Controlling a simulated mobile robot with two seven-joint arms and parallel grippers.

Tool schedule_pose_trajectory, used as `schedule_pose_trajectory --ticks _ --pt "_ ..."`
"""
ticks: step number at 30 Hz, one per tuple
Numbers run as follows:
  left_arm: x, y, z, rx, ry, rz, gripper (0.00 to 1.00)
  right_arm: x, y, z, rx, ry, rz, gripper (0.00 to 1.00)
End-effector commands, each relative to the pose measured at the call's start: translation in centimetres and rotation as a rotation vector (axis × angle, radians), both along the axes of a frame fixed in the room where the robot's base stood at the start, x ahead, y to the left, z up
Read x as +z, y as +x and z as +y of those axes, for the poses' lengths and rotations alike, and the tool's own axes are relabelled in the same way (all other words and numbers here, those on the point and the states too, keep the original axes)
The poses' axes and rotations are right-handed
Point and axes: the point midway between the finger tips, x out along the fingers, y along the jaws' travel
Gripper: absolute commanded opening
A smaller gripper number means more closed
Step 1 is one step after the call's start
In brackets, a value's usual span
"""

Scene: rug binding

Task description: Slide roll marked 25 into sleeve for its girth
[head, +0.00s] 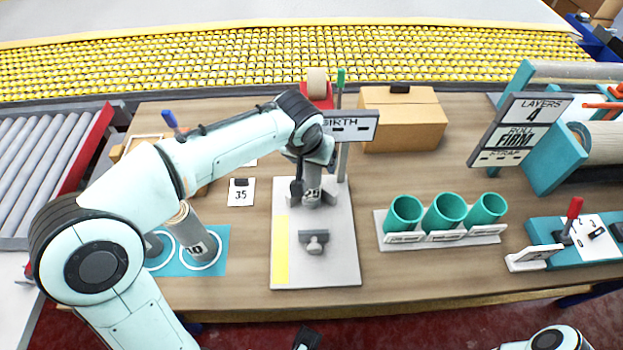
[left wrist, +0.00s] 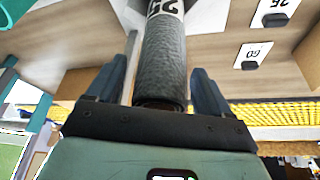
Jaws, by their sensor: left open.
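The roll marked 25 (head: 312,196) is grey with a white label and stands upright on the pale plate (head: 345,262) by the girth sign (head: 352,126). My left gripper (head: 312,178) is over it from above. In the left wrist view the same roll (left wrist: 163,62) lies between the two open fingers of my left gripper (left wrist: 160,80), with gaps on both sides. Three teal sleeves, left (head: 404,212), middle (head: 446,211) and right (head: 487,208), sit in a white rack; their labels are too small to read.
Another roll (head: 192,232) stands on a teal mat (head: 222,240) at left, partly behind my arm. A card marked 35 (head: 241,192) lies nearby. A cardboard box (head: 402,122) is behind. A sign reading "layers 4, roll firm" (head: 518,130) stands right. Bare table lies between plate and sleeves.

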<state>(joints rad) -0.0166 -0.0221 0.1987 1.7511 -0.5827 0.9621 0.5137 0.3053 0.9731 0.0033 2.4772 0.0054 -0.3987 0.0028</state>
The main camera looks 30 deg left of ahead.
Motion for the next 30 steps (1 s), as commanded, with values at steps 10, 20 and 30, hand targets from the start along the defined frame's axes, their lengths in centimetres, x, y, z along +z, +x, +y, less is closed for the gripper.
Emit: schedule_pose_trajectory --ticks 10,20,30 --pt "0.1 0.0 0.0 0.0 0.0 -0.001 0.07 0.0 0.0 0.0 0.0 0.0 0.0 0.6" --pt "0.8 -0.6 -0.1 0.0 0.0 -0.004 0.07 0.0 0.0 0.0 0.0 0.0 0.0 0.6" --pt "4.1 -6.0 -1.0 -0.001 0.0 -0.006 0.07 0.0 0.0 0.0 0.0 0.0 0.0 0.6"
